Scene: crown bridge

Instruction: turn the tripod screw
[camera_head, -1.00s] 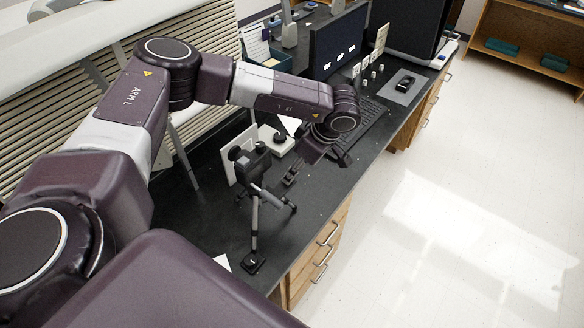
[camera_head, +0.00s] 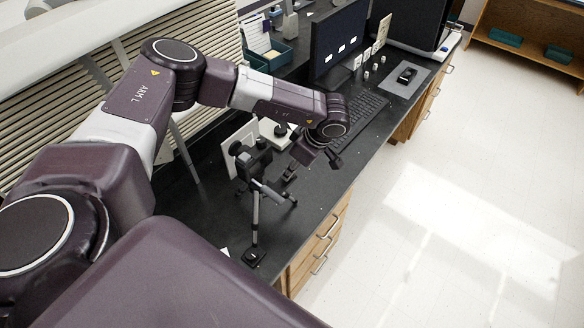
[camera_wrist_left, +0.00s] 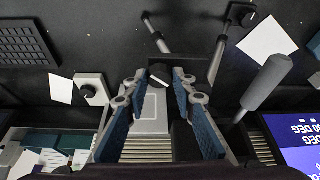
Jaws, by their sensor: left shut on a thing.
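A black tripod (camera_head: 255,205) stands upright on the dark bench in the head view. Its legs (camera_wrist_left: 218,62) and a grey handle (camera_wrist_left: 265,86) show in the left wrist view. The tripod screw (camera_wrist_left: 160,74), a black knob with a white line, sits between my left fingertips. My left gripper (camera_wrist_left: 160,80) is shut on it, with blue-padded fingers on either side. In the head view, my left gripper (camera_head: 296,165) is close to the right of the tripod head, and its grip on the screw is hidden there. My right gripper is not in view.
A monitor (camera_head: 338,42), a keyboard (camera_head: 360,115) and a dark device on a grey mat (camera_head: 405,80) stand farther along the bench. A white panel (camera_head: 235,145) is behind the tripod. The bench's front edge runs close to the tripod's right.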

